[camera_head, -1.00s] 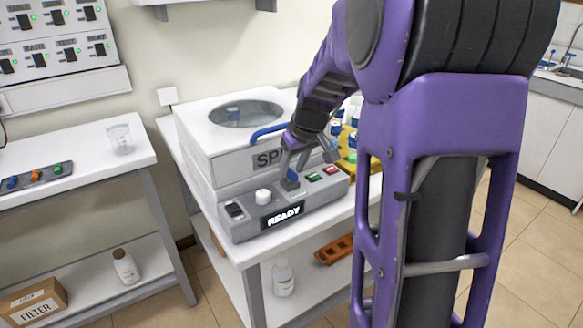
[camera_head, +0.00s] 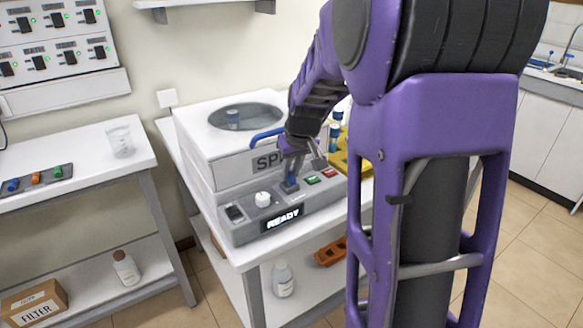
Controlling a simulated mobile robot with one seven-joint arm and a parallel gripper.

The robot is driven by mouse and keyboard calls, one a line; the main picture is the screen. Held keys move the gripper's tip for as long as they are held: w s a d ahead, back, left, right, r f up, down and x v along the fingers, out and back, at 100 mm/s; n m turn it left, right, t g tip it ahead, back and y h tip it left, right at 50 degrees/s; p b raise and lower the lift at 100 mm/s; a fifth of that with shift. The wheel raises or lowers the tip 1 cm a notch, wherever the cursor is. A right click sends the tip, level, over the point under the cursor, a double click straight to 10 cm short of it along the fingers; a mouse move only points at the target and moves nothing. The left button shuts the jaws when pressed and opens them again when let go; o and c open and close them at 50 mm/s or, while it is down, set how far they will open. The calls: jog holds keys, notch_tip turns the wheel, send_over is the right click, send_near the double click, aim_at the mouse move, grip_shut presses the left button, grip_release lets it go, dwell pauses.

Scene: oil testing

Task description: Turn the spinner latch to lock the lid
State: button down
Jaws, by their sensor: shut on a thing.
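The spinner (camera_head: 205,150) is a white box-shaped machine with a round window in its closed lid (camera_head: 188,117) and a blue handle (camera_head: 266,134) at the lid's front. A small dark blue latch (camera_head: 289,187) stands on the grey control panel below the lid, left of the green and red buttons. My gripper (camera_head: 290,178) points down at the latch and is shut on it. The fingers hide part of the latch, so its exact angle is hard to tell. The panel display (camera_head: 283,217) reads READY.
A white knob (camera_head: 263,199) and a black switch (camera_head: 235,213) sit left of the latch. A yellow rack (camera_head: 352,166) with vials stands right of the machine, partly behind my arm. A side table (camera_head: 95,150) with a beaker (camera_head: 120,140) is at left.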

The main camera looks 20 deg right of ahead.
jog(key=m, duration=0.1)
jog(key=m+h+p, duration=0.1)
jog(key=m, duration=0.1)
jog(key=shift+w+a+r, duration=0.1)
jog(key=shift+a, duration=0.1)
jog(key=shift+m+g+h, duration=0.3)
jog(key=shift+m+h, duration=0.5)
jog(key=shift+m, duration=1)
jog(key=c, duration=0.8)
grip_release()
jog(key=p+v, duration=0.7)
jog(key=v, duration=1)
jog(key=shift+r, duration=0.2)
